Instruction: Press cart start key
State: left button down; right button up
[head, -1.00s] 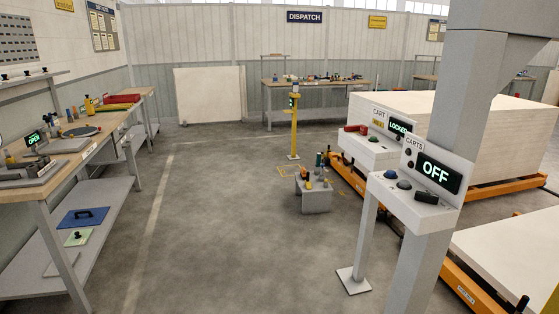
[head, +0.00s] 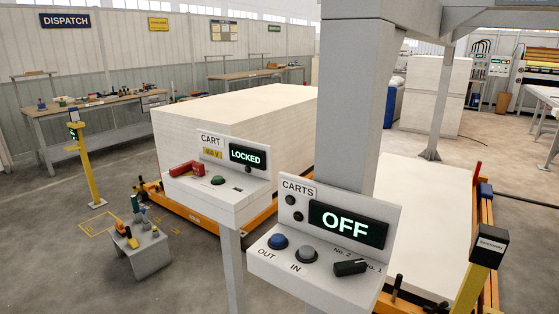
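The CART panel (head: 222,185) stands on a post at picture centre, with a display (head: 248,156) reading LOCKED. It carries a green button (head: 218,180) and a red lever-like part (head: 187,169) on its left. In front, on the grey column, the CARTS panel (head: 325,245) has a display (head: 347,224) reading OFF. It has a blue button (head: 278,241) marked OUT, a grey button (head: 307,254) marked IN, and a black selector (head: 350,267) marked No. 2 and No. 1. No key is labelled start. Neither gripper is in view.
A large white stack (head: 235,125) rests on an orange cart behind the CART panel. Another white stack (head: 415,225) lies right of the column (head: 348,110). A small grey stool (head: 148,254) with bottles and a yellow post (head: 88,170) stand left. Floor at lower left is clear.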

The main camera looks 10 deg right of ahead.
aim_at(215, 179)
jog(key=i+j+z, duration=0.45)
jog(key=j, duration=0.2)
jog(key=i+j+z, duration=0.1)
jog(key=j+z, duration=0.15)
jog(key=j, duration=0.15)
